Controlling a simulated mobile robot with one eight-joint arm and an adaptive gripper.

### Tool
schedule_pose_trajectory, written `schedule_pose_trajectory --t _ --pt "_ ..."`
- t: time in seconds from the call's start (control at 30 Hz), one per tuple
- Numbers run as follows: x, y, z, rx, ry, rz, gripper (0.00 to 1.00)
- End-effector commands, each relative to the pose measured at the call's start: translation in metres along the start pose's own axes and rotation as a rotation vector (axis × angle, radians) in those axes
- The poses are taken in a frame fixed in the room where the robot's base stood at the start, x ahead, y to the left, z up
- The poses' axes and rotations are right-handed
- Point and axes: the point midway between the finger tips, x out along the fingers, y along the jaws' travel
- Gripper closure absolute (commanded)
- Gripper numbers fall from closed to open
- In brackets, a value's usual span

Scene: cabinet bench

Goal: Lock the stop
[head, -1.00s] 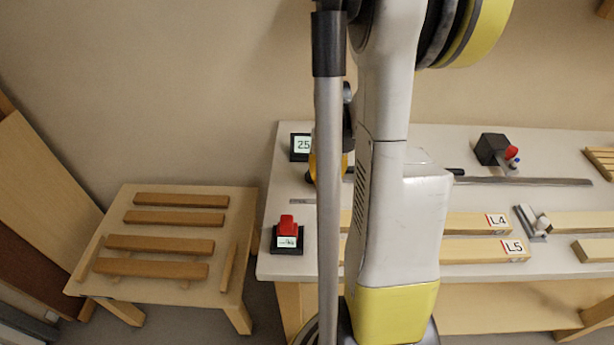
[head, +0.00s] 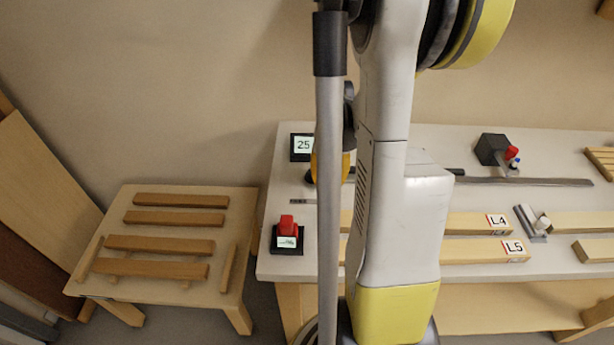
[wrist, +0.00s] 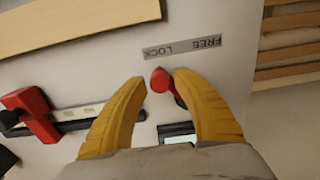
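In the wrist view, a small red lever (wrist: 160,80) with a round knob stands between my yellow fingertips. My gripper (wrist: 160,78) is open, with one finger on each side of the knob; I cannot tell whether either touches it. A grey strip marked FREE and LOCK (wrist: 185,47) lies just beyond, upside down in this view. The knob is below the LOCK end of the strip. A display (wrist: 176,129) is partly hidden behind my gripper. In the head view, my arm hides most of the gripper and the lever.
A red clamp-like part (wrist: 32,113) sits on a metal rail at left in the wrist view. In the head view, a display reading 25 (head: 303,145), a red button on a dark base (head: 287,230) and boards marked L4 (head: 480,223) and L5 (head: 485,250) are on the bench.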

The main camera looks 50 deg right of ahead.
Motion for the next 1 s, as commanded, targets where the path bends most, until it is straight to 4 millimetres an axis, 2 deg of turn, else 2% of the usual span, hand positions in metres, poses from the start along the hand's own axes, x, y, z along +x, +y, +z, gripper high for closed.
schedule_pose_trajectory --t 0.43,1.0 --pt "-0.005 0.000 0.000 0.000 -0.001 0.000 0.50" --pt "-0.068 0.000 0.000 0.000 -0.001 0.000 0.50"
